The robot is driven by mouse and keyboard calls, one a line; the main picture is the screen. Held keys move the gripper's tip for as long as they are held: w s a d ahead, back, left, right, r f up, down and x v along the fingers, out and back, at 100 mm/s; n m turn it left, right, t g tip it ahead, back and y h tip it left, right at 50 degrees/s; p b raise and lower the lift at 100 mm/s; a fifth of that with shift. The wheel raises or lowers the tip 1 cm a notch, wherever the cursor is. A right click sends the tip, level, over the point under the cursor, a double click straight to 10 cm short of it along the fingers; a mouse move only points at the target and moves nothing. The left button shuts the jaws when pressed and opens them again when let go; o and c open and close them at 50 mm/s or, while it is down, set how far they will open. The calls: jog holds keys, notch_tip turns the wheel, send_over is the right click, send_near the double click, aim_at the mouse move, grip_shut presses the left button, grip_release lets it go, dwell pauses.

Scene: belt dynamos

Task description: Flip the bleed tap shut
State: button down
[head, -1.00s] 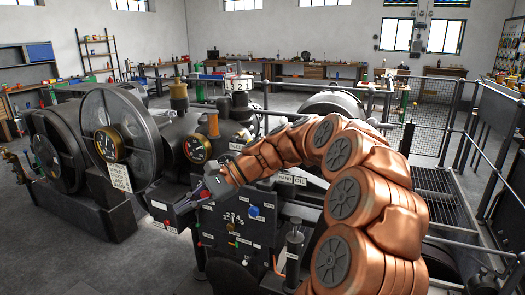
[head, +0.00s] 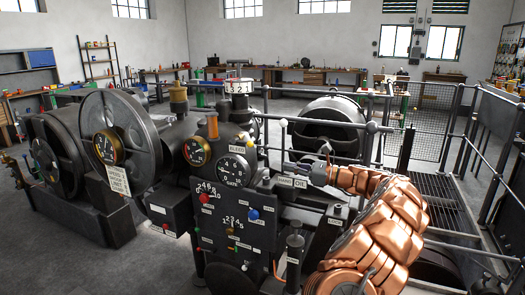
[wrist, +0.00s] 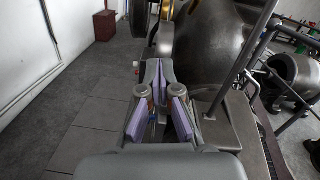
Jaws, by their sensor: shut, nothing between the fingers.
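A white label reading BLEED (head: 237,149) sits on the dark machine above the gate gauge in the head view. A small reddish knob (head: 244,137) shows just above it; it looks like part of the bleed tap, but its lever is too small to read as open or shut. My gripper (head: 287,166) is to the right of the label, apart from it, near the HAND OIL sign. In the wrist view my gripper (wrist: 158,75) has its purple-padded fingers shut with nothing held. I cannot pick out the tap in the wrist view.
A dark panel (head: 230,217) with numbered scales and red and blue knobs is below the gauges. A large flywheel (head: 118,140) stands at left. Grey rails (head: 330,126) with a yellow-topped post run behind my gripper. Open floor lies beyond the machines.

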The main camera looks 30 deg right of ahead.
jog(key=shift+w+a, duration=0.1)
jog(key=w+a+r+p, duration=0.2)
jog(key=w+a+r, duration=0.2)
jog(key=w+a, duration=0.2)
jog(key=shift+w+a+r+p, duration=0.15)
jog(key=shift+w+a+p, duration=0.15)
jog(key=shift+w, duration=0.9)
jog(key=shift+r, duration=0.15)
